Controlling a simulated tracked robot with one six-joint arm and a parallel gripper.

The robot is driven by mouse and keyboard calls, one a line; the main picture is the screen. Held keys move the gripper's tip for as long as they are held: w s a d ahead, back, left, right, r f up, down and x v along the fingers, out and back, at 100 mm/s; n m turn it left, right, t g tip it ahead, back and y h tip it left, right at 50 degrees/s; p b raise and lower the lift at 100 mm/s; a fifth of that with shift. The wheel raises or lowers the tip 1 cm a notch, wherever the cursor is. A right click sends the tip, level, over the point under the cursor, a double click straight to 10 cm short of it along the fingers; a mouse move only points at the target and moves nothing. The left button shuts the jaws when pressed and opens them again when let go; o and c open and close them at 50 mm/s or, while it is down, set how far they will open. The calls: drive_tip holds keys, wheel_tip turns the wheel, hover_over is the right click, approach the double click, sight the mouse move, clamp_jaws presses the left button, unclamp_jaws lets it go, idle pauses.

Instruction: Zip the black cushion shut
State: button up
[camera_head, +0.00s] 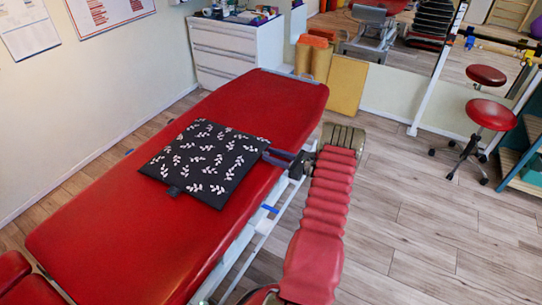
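The black cushion (207,161), printed with pale leaf sprigs, lies flat on the red treatment table (120,235). A small dark tab (174,191) sticks out at its near edge, toward the left. The zip and its slider are too small to make out. My gripper (270,155) reaches in from the right, with its dark fingers at the cushion's right corner. Two dark finger shapes show there, but I cannot tell whether they are closed on the cushion's edge, or touching it.
My red-sleeved arm runs along the table's right side. A white drawer cabinet (225,52) with small items on top stands behind the table. Red stools (491,115) and a teal shelf (520,165) are at the right. The wooden floor (430,230) at right is clear.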

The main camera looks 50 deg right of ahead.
drive_tip(key=v, duration=1.3)
drive_tip(key=shift+d+f, duration=0.1)
